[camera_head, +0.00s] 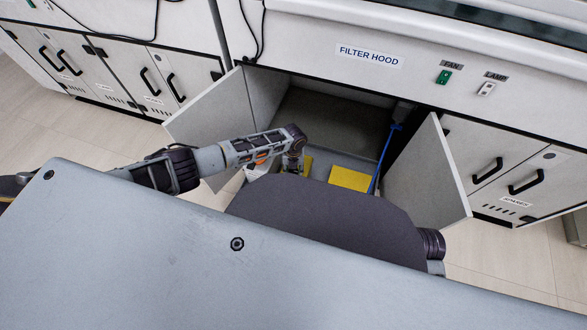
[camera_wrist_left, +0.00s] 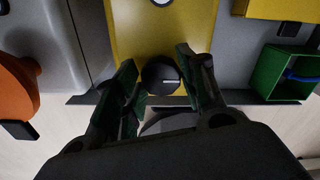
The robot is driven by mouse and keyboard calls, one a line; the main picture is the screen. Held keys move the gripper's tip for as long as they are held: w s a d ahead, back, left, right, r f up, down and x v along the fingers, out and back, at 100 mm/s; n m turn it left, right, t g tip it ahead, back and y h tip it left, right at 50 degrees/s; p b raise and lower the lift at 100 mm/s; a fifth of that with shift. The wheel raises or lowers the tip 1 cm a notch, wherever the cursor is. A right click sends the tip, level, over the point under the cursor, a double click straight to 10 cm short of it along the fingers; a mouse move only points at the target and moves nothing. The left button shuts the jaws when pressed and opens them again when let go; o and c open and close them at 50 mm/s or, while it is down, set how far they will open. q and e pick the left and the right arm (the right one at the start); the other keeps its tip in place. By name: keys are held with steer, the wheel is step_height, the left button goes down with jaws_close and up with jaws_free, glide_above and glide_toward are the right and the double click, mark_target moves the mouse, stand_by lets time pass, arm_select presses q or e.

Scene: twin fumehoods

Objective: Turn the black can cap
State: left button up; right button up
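In the left wrist view the black can cap (camera_wrist_left: 160,76) is round and dark with a short white mark. It sits on the top of a yellow can (camera_wrist_left: 160,32). My left gripper (camera_wrist_left: 160,70) has one finger on each side of the cap, with narrow gaps showing; it looks open around it. In the head view my left gripper (camera_head: 293,164) reaches down into the open cabinet beside the yellow can (camera_head: 307,165), which the arm partly hides. The cap is not visible there. My right gripper is in neither view.
The cabinet under the filter hood has its left door (camera_head: 215,115) and right door (camera_head: 428,180) open. A second yellow object (camera_head: 349,179) and a blue tube (camera_head: 385,155) are to the right. An orange object (camera_wrist_left: 14,88) and a green box (camera_wrist_left: 287,75) flank the gripper.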

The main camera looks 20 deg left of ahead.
arm_select(q)
steer(key=shift+o, duration=1.3)
step_height(320, 180, up, 12)
stand_by(0.8)
